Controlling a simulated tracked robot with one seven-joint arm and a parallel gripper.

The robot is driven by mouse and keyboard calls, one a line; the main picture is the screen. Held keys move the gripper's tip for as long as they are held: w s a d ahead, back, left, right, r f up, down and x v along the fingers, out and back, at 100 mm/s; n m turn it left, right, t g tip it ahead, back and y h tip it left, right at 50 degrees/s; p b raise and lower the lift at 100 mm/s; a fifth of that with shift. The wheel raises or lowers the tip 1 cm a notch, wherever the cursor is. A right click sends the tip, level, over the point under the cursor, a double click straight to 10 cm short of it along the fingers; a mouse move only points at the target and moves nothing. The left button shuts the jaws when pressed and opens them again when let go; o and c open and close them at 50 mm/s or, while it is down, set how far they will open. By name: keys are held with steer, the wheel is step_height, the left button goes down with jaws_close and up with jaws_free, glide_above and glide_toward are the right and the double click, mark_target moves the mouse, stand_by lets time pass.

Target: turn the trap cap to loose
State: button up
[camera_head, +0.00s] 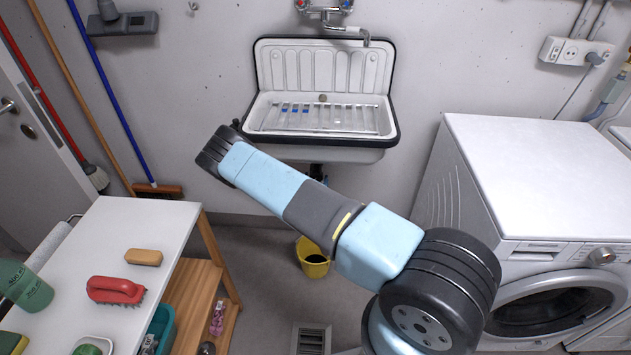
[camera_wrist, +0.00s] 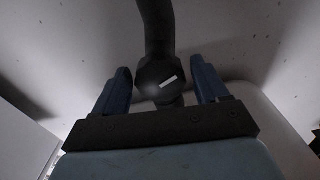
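The trap cap (camera_wrist: 160,76) is a dark, round knob with a white bar mark. The mark slants up to the right in the wrist view. A dark pipe rises behind and above the cap. My gripper (camera_wrist: 160,82) has its two blue fingers standing apart, one on each side of the cap. Any gap between fingers and cap is very small, and contact cannot be made out. A bit of the dark trap pipe (camera_head: 315,171) shows below the basin.
A white washing machine (camera_head: 540,175) stands on the right. A table (camera_head: 150,215) with a red brush (camera_head: 116,290) is on the left. A yellow bucket (camera_head: 313,268) stands on the floor below the sink. Brooms lean on the left wall.

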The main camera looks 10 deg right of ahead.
steer(key=shift+o, duration=0.6)
steer(key=v, duration=1.3)
steer(key=shift+s, duration=0.35)
steer(key=shift+a, duration=0.1)
